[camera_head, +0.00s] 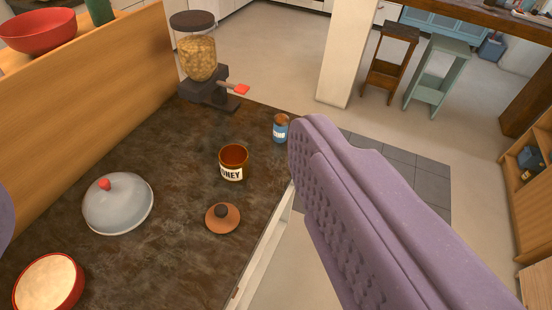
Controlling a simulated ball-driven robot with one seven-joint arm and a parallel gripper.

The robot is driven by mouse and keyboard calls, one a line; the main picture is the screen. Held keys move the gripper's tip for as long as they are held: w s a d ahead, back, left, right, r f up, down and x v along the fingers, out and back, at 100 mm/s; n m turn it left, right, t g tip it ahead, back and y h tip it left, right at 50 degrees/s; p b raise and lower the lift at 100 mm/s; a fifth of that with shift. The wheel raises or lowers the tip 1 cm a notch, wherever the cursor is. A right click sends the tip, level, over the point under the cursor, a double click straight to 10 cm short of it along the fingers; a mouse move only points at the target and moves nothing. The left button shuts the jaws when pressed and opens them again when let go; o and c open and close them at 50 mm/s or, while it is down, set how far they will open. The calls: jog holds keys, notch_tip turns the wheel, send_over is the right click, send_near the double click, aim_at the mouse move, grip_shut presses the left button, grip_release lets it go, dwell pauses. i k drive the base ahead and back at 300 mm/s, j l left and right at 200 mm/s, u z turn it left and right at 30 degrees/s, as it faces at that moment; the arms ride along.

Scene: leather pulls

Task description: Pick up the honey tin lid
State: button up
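The honey tin lid (222,219), a round brown lid with a dark knob, lies flat on the dark counter near its right edge. The open honey tin (232,173), brown with a white "HONEY" label, stands upright just behind it, apart from it. My gripper (152,172) is open. One large purple finger fills the right side of the view, and only a sliver of the other shows at the left edge. The lid appears in the gap between the fingers, touched by neither. The gripper's distance above the counter is hard to tell.
A blue can (280,128) stands near the right edge. A grain dispenser (197,60) stands at the back. A wooden panel (85,95) bounds the left.

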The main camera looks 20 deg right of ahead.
aim_at(223, 218)
jog(key=z, duration=0.15)
jog(key=i+l+u, duration=0.1)
jog(key=u, duration=0.7)
jog(key=i+l+u, duration=0.15)
jog(key=l+u, duration=0.15)
jog(key=i+l+u, duration=0.1)
jog(key=l+u, duration=0.5)
jog(key=l, duration=0.2)
jog(key=i+l+u, duration=0.1)
jog(key=l, duration=0.65)
jog(key=i+l, duration=0.1)
jog(key=l, duration=0.65)
jog(key=u, duration=0.05)
